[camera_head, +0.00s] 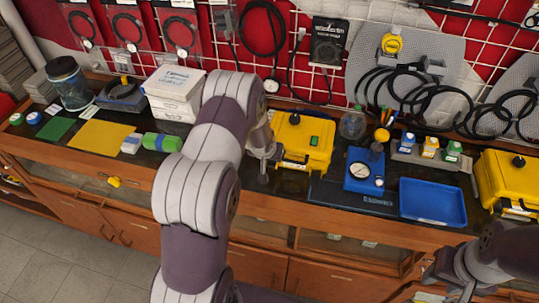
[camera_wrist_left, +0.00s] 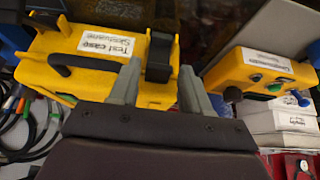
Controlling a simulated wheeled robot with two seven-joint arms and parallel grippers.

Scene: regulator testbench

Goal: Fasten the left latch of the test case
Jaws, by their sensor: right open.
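The yellow test case (camera_head: 300,141) stands on the bench in the middle of the head view. In the left wrist view the case (camera_wrist_left: 90,84) shows a white label and a black handle (camera_wrist_left: 72,52). A black latch (camera_wrist_left: 159,58) is on its side nearest the gripper. My left gripper (camera_wrist_left: 160,88) is open, its grey fingers apart, with the latch seen between and beyond them; contact cannot be told. In the head view my left gripper (camera_head: 262,150) is beside the case's left side, partly hidden by my arm. My right gripper (camera_head: 440,275) is open and low at the right.
Another yellow case (camera_head: 508,182) is at the far right. A yellow box with buttons (camera_wrist_left: 262,72) sits right in the wrist view. White boxes (camera_head: 174,92) are left of my arm.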

